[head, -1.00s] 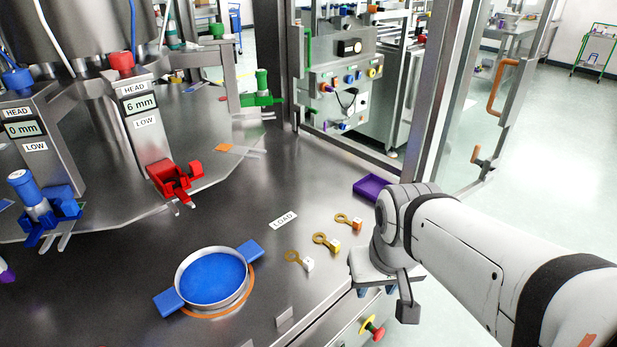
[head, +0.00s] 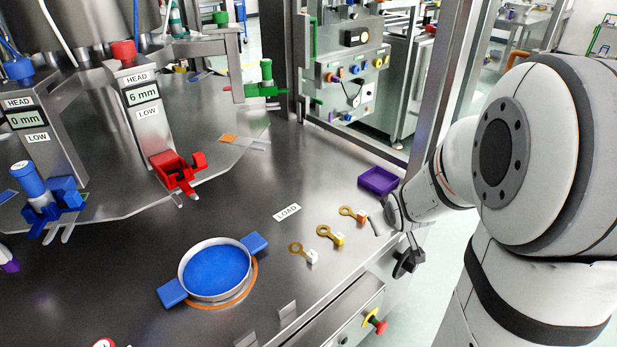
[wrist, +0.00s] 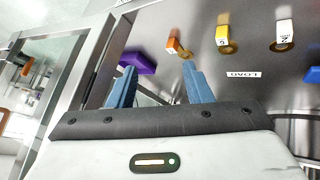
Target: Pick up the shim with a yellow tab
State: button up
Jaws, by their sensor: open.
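The shim with a yellow tab (head: 331,236) lies flat on the metal table, in the middle of a short row of three shims. It also shows near the top of the wrist view (wrist: 222,34). On one side of it lies a shim with an orange tab (head: 353,214), on the other a shim with a white tab (head: 303,252). My gripper (wrist: 160,82) is open and empty, with blue fingers. The fingers are apart from the yellow-tab shim, and the orange-tab shim shows nearer to them. In the head view my arm hides most of the gripper.
A purple tray (head: 379,181) sits at the table's right edge, close to my wrist. A LOAD label (head: 287,212) lies beside the shims. A round blue dish with handles (head: 215,272) is at front. A metal door post (head: 440,90) stands behind my arm.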

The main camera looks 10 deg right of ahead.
aim_at(342, 239)
jog(key=w+f+n+y, duration=0.1)
jog(key=f, duration=0.1)
jog(key=w+f+n+t+y, duration=0.1)
jog(key=w+f, duration=0.1)
jog(key=f, duration=0.1)
jog(key=w+a+f+n+t+y, duration=0.1)
jog(key=w+f+y, duration=0.1)
jog(key=shift+f, duration=0.35)
jog(key=a+f+y, duration=0.1)
jog(key=y, duration=0.1)
jog(key=s+a+f+n+y, duration=0.1)
jog(key=f+y, duration=0.1)
jog(key=shift+a+f+t, duration=0.2)
jog(key=shift+a+t, duration=0.15)
jog(key=shift+t, duration=0.05)
jog(key=shift+s+a+f+y, duration=0.2)
jog(key=shift+a+y, duration=0.2)
jog(key=shift+y, duration=0.4)
jog(key=x, duration=0.4)
jog(key=p+x, duration=0.1)
jog(key=x, duration=0.2)
jog(key=shift+a+f, duration=0.35)
jog(key=shift+a, duration=0.05)
jog(key=shift+c, duration=0.3)
grip_shut()
jog(key=shift+r, duration=0.1)
